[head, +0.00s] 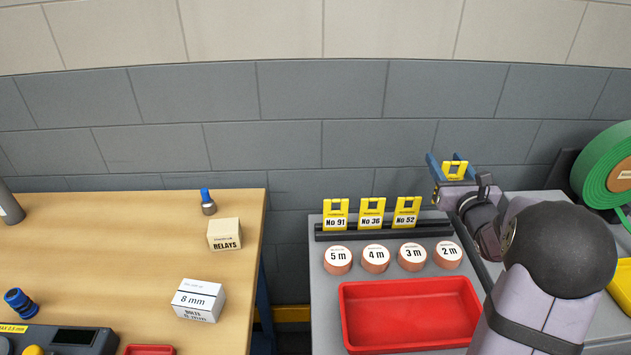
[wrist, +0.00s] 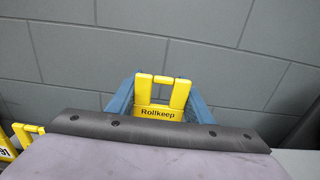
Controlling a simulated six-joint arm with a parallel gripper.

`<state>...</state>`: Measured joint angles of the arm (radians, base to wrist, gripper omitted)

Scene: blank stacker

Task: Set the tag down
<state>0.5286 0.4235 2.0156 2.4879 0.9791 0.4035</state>
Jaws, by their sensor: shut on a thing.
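My gripper (head: 452,170) is shut on a yellow tag (head: 455,170) and holds it up at the right end of the black rail (head: 335,235), close to the grey wall. In the wrist view the tag (wrist: 158,113) sits between the two blue fingers and reads "Rollkeep"; its lower part is hidden. Three more yellow tags stand upright in the rail: No 91 (head: 335,222), No 36 (head: 371,220) and No 52 (head: 405,220). The edge of one standing tag (wrist: 24,133) shows at the left of the wrist view.
Several copper-coloured round pieces labelled 5 m (head: 338,266) to 2 m (head: 448,262) stand before the rail. A red tray (head: 352,332) lies nearer. A green reel (head: 592,172) stands at the right. A wooden table (head: 120,245) with boxes is at the left, across a gap.

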